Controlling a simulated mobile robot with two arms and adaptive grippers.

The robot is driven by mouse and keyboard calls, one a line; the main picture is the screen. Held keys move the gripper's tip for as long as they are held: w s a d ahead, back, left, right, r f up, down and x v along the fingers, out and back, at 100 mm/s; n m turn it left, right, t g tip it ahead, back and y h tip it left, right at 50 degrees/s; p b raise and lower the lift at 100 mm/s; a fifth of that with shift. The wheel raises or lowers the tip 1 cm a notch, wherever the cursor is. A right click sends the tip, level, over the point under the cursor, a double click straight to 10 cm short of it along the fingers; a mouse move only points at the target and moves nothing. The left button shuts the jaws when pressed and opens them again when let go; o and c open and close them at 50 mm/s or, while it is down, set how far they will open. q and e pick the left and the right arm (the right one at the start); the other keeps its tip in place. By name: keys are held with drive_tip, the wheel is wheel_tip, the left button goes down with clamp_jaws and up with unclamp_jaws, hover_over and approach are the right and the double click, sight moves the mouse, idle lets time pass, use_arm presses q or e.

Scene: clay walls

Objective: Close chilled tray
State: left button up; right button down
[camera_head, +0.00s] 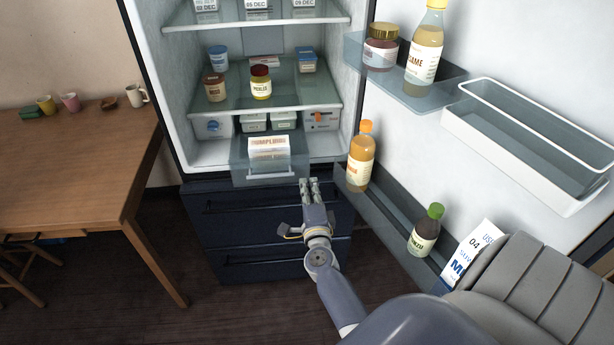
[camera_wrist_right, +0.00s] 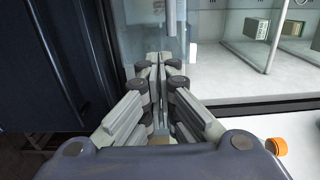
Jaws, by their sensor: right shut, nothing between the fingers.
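The chilled tray (camera_head: 270,176) is a clear drawer at the bottom of the open fridge. It is pulled out past the fridge's front edge and holds a white box with orange lettering (camera_head: 268,150). My right gripper (camera_head: 310,182) is shut and empty, just to the right of the tray's front corner in the head view. In the right wrist view the closed fingers (camera_wrist_right: 159,60) point at a clear panel (camera_wrist_right: 150,30), which looks like part of the tray; I cannot tell if they touch. My left gripper is not in view.
The open fridge door (camera_head: 480,110) stands on the right, with bottles such as an orange one (camera_head: 360,160) in its shelves. Dark lower drawers (camera_head: 260,215) are shut below. A wooden table (camera_head: 75,160) with mugs stands on the left.

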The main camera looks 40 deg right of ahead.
sight(306, 168)
drive_tip(key=x, duration=0.4)
drive_tip(key=shift+w+d+b, duration=0.1)
drive_tip(key=shift+w+b, duration=0.15)
drive_tip(key=shift+b, duration=0.05)
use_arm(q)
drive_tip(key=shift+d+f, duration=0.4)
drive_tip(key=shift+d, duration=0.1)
